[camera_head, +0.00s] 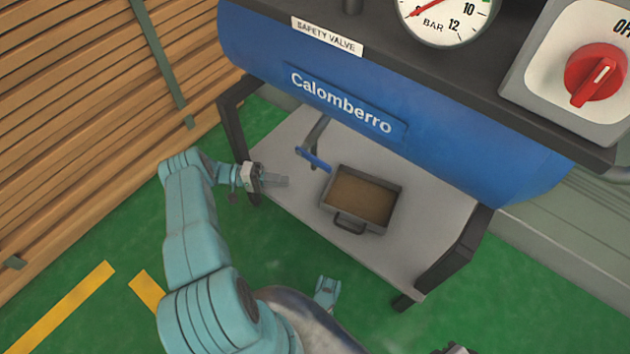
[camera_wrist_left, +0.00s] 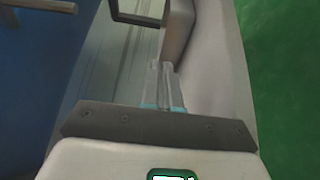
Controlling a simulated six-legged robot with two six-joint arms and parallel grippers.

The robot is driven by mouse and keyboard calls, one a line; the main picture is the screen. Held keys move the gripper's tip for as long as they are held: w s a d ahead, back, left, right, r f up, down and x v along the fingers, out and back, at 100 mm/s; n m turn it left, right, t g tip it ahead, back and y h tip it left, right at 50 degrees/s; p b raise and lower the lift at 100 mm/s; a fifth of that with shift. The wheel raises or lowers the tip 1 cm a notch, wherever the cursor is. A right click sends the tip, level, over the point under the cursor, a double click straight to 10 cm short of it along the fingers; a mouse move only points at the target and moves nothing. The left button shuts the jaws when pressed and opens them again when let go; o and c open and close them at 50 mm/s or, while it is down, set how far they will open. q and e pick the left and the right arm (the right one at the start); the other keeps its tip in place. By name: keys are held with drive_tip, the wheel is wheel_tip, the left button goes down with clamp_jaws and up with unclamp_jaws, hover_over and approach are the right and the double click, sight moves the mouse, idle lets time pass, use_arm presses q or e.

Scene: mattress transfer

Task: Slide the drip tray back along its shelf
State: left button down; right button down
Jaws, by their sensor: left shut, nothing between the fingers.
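The drip tray (camera_head: 373,225) is a shallow dark-grey box with a brown inside and a loop handle (camera_head: 350,224) on its front side. It sits on the grey shelf (camera_head: 432,215) under the blue tank. My left gripper (camera_head: 285,181) is shut and empty, to the left of the tray and apart from it, over the shelf's left part. Its closed fingers show in the left wrist view (camera_wrist_left: 167,78). A dark frame (camera_wrist_left: 140,15) shows at the top there; I cannot tell which part it is. My right gripper's fingers are not in view.
A valve with a blue lever (camera_head: 313,159) hangs between the left gripper and the tray. The blue tank (camera_head: 430,135) overhangs the shelf's back. Dark legs (camera_head: 452,255) stand at the shelf's corners. Stacked planks (camera_head: 80,120) lie at left. The shelf right of the tray is clear.

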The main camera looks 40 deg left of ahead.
use_arm(q)
drive_tip(key=x, duration=1)
